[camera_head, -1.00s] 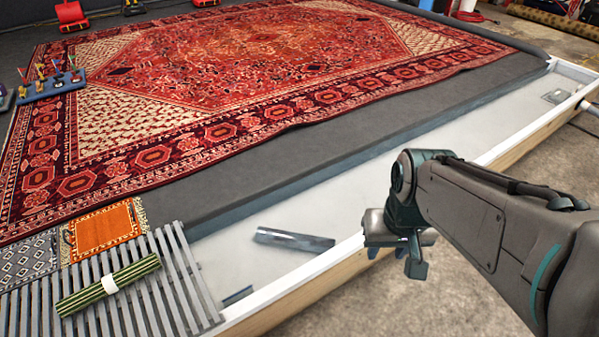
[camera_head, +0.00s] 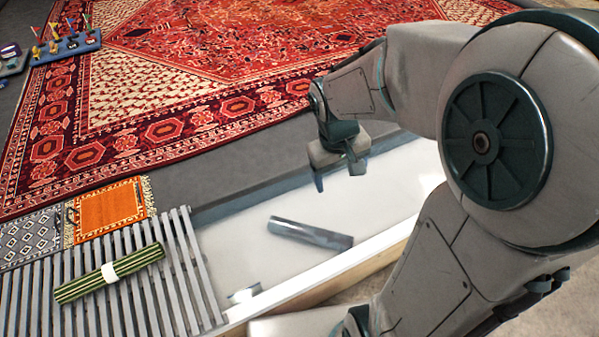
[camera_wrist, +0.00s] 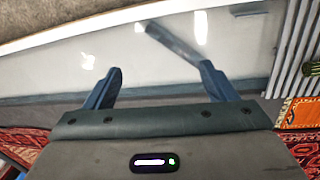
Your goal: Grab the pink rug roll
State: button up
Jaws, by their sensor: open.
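I see no pink rug roll in either view.
A large red patterned rug (camera_head: 200,90) covers the dark floor behind the trough. An orange mat (camera_head: 108,209) and a grey patterned mat (camera_head: 30,237) lie by the rack. A blue holder (camera_head: 66,47) with several coloured-handled tools stands at upper left. My arm hides the right side.

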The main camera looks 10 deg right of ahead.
jog(key=w+a+f+n+h+b, duration=0.2)
jog(key=w+f+n, duration=0.1)
jog(key=w+f, duration=0.75)
jog(key=n+b, duration=0.2)
jog(key=n, duration=0.1)
send_over(306, 230)
jog(key=s+a, duration=0.1)
jog(key=s, duration=0.1)
notch_tip(306, 230, down, 14)
jog(key=f+n+b, duration=0.1)
jog(key=f, duration=0.7)
jog(key=w+f+n+h+b, duration=0.1)
jog(key=f+b, duration=0.1)
jog(key=f, duration=0.7)
jog(key=w+f+n+b, duration=0.1)
jog(key=f, duration=0.8)
jog(key=shift+w+a+f+n+b, duration=0.1)
jog(key=shift+a+f+n+b, duration=0.1)
jog(key=shift+a+n+b, duration=0.2)
jog(key=b+x, duration=0.2)
jog(key=x, duration=0.3)
jog(key=shift+s+d+f, duration=0.15)
jog(key=shift+s+f, duration=0.15)
jog(key=shift+r, duration=0.15)
jog(key=c, duration=1.7)
